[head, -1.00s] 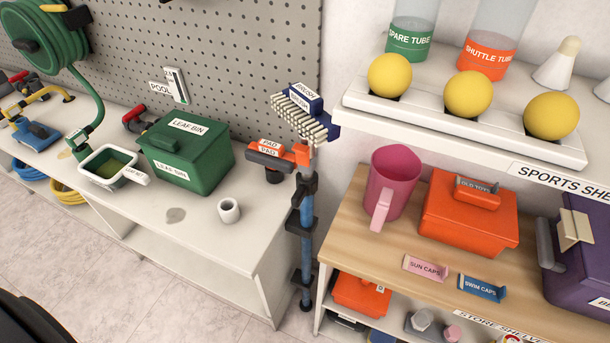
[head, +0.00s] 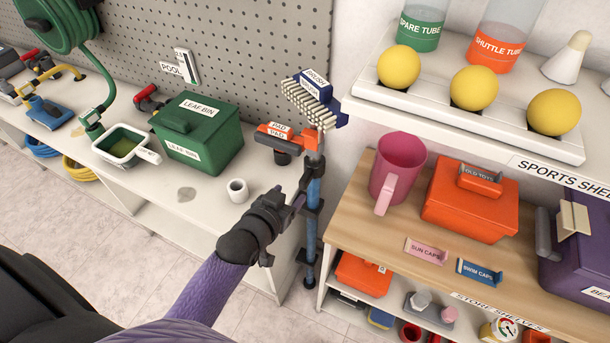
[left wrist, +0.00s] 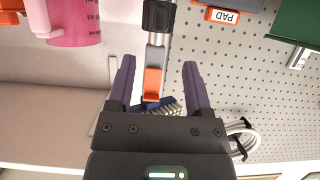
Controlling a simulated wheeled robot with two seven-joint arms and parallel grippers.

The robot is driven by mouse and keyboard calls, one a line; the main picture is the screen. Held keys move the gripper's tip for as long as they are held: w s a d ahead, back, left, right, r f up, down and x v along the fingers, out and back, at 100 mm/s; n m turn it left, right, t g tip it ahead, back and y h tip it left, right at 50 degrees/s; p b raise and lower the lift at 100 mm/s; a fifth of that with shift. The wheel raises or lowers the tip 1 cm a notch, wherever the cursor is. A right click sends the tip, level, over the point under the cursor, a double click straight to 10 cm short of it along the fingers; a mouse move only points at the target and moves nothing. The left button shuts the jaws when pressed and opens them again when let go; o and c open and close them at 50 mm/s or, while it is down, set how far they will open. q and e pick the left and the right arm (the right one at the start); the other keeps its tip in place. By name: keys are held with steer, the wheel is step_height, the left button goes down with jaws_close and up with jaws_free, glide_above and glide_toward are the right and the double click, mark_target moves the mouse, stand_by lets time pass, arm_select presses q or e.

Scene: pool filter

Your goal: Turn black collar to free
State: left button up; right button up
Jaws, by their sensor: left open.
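The black collar (left wrist: 158,16) is a ribbed sleeve on the upright pole (head: 313,192), below the brush head (head: 312,98). It shows at the top of the left wrist view; in the head view my left gripper partly hides that area. My left gripper (head: 301,190) is in front of the pole with its purple-grey fingers open. In the left wrist view the fingers (left wrist: 159,63) spread either side of the pole's grey and orange part, with the collar beyond the tips. I see no contact with the collar. My right gripper is in neither view.
A white cup (head: 238,190) and green leaf bin (head: 198,135) stand on the left bench. An orange pad holder (head: 285,138) is beside the pole. At right, the wooden shelf holds a pink jug (head: 397,168) and an orange box (head: 470,205).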

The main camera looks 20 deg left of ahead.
mark_target(301, 183)
arm_select(q)
steer(key=b+x, duration=0.1)
steer(key=x, duration=0.2)
steer(key=b+x, duration=0.1)
steer(key=x, duration=0.1)
steer(key=b+x, duration=0.1)
steer(key=x, duration=0.2)
steer(key=shift+w+f+b, duration=0.15)
steer(key=shift+f+b, duration=0.15)
steer(key=shift+f, duration=0.1)
steer(key=shift+w, duration=0.35)
jaws_close()
stand_by(0.5)
